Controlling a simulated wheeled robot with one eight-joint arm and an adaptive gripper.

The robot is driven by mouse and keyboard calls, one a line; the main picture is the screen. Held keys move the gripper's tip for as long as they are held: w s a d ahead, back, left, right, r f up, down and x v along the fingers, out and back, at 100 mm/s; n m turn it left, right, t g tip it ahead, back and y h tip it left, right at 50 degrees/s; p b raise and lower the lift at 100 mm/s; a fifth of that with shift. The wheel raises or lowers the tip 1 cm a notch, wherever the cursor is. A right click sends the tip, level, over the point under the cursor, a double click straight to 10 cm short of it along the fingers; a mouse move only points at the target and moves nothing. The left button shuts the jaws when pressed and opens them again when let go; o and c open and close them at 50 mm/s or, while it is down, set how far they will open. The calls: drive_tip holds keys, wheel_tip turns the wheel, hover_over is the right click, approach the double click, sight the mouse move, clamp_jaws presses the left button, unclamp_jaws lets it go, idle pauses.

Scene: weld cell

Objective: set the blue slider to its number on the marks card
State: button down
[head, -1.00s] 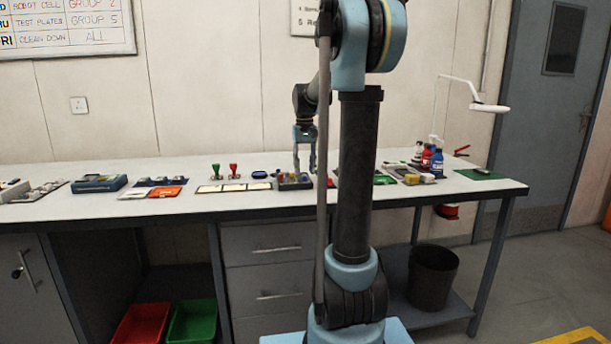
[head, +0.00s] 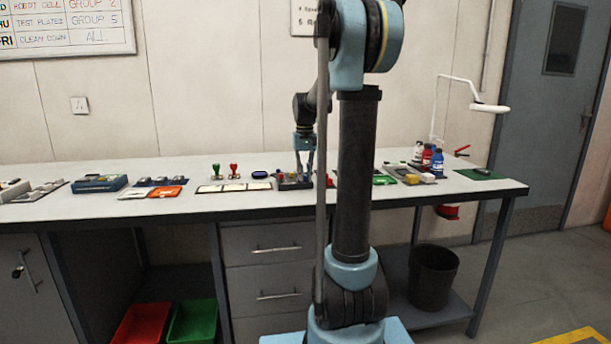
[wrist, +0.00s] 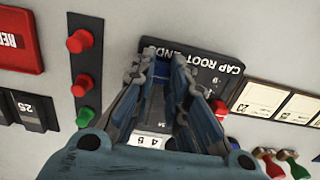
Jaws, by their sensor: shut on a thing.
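The dark slider box (head: 294,185) is on the bench, partly behind my arm.
Framed white cards (head: 234,187), a green stamp (head: 216,171), a red stamp (head: 233,170) and a blue pad (head: 259,174) are left of the box. Red buttons (wrist: 80,41) are near it in the wrist view. Bottles (head: 437,160) stand farther right.

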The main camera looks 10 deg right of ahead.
drive_tip(key=w, duration=0.8)
drive_tip(key=c, duration=1.6)
unclamp_jaws()
drive_tip(key=shift+o, duration=0.2)
drive_tip(key=shift+r, duration=0.1)
wheel_tip(320, 180, up, 12)
